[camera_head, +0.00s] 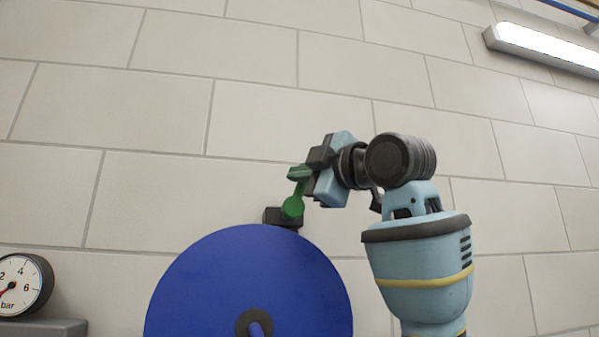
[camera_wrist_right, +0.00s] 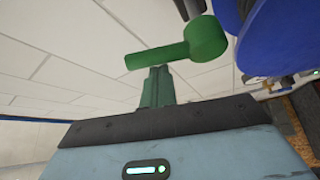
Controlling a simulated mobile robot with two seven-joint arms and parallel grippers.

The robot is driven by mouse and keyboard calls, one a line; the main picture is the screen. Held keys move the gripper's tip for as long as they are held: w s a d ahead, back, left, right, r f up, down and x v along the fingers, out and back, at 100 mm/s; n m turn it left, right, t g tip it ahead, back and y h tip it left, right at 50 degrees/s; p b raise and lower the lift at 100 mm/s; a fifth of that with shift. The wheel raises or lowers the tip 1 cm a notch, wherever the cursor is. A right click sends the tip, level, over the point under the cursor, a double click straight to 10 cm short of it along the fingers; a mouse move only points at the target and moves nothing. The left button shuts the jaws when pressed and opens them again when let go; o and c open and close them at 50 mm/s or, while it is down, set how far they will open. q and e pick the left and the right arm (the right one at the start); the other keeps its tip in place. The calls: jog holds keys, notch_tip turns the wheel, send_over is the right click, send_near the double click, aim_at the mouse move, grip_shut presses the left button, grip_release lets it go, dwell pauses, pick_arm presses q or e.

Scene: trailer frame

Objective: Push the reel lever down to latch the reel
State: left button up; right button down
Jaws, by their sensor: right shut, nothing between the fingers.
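The green reel lever (camera_head: 297,192) sits on a black block (camera_head: 271,215) at the top edge of the blue reel (camera_head: 215,285). Its handle points up from the round pivot, tilted slightly right. My right gripper (camera_head: 307,181) is at the handle's upper part, on its right side. In the right wrist view the lever (camera_wrist_right: 168,53) crosses just beyond the fingertips of my right gripper (camera_wrist_right: 158,72). The fingers are shut together with nothing between them. I cannot tell whether they touch the handle. The reel (camera_wrist_right: 272,45) also shows there at the right. My left gripper is out of view.
A pressure gauge (camera_head: 22,285) stands on a grey ledge (camera_head: 45,328) at the lower left. A pale tiled wall (camera_head: 150,110) fills the background. A light fixture (camera_head: 545,45) hangs at the upper right. The space above the lever looks clear.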

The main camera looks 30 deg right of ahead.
jog(key=shift+s+d+f+m+t, duration=0.1)
jog(key=shift+d+m+t, duration=0.2)
jog(key=shift+m, duration=0.25)
jog(key=shift+d+f+m+t, duration=0.15)
jog(key=shift+m+t, duration=0.15)
jog(key=shift+m, duration=0.25)
jog(key=d+f+m+t+h, duration=0.1)
jog(key=m+h, duration=0.2)
jog(key=m, duration=0.2)
jog(key=d+f+m+t+h, duration=0.1)
jog(key=m+h, duration=0.2)
jog(key=m, duration=0.3)
jog(key=s+d+f+m+h, duration=0.1)
jog(key=f+m+h, duration=0.1)
jog(key=m, duration=0.3)
jog(key=shift+d+m+t+h, duration=0.3)
jog(key=shift+t+h, duration=0.1)
jog(key=shift+h, duration=0.5)
jog(key=shift+f, duration=0.1)
